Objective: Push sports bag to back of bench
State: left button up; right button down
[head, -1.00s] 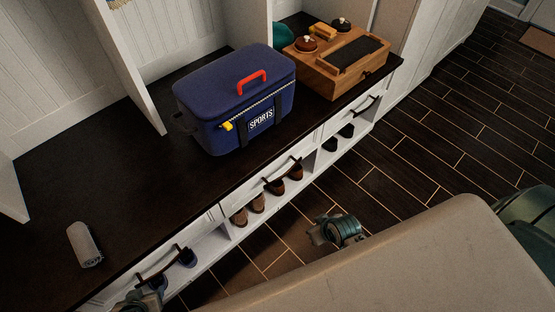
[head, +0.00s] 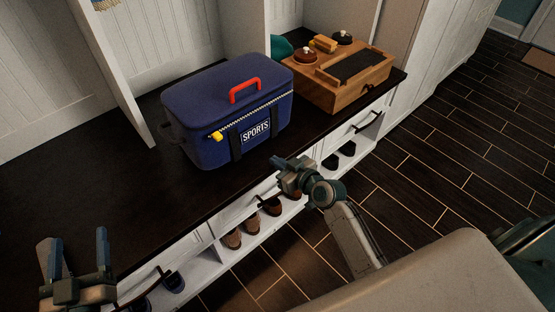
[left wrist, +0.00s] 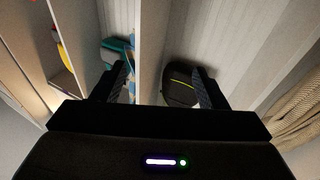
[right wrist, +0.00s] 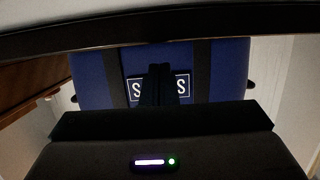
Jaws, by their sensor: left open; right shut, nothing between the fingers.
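The blue sports bag (head: 205,110) with a red handle and a "SPORTS" label stands upright on the dark bench top (head: 90,195), near its front edge. My right gripper (head: 277,160) is shut and empty, just in front of the bag's labelled front face. In the right wrist view the bag (right wrist: 225,75) fills the middle, and the shut fingers (right wrist: 160,68) cover the middle of its label; I cannot tell whether they touch it. My left gripper (head: 77,245) is open and empty at the lower left, near the bench's front edge.
A wooden box (head: 335,90) with brushes stands right of the bag. A white divider (head: 120,85) rises behind the bench, left of the bag. Drawers with dark handles and a shelf of shoes (head: 250,215) lie under the front edge. Bench top left of the bag is clear.

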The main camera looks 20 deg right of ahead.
aim_at(256, 140)
jog(key=shift+t, duration=0.3)
jog(key=w, duration=0.2)
jog(key=w+a, duration=0.1)
jog(key=w, duration=0.1)
jog(key=w+r, duration=0.1)
jog(key=w, duration=0.2)
jog(key=shift+a, duration=0.4)
pick_arm(q)
jog(key=shift+s+r+t, duration=0.2)
jog(key=shift+r+t, duration=0.6)
jog(key=shift+r, duration=0.65)
pick_arm(e)
jog(key=shift+w+a, duration=0.2)
jog(key=shift+w, duration=0.45)
pick_arm(q)
jog(key=shift+r, duration=0.15)
pick_arm(e)
jog(key=shift+w, duration=0.1)
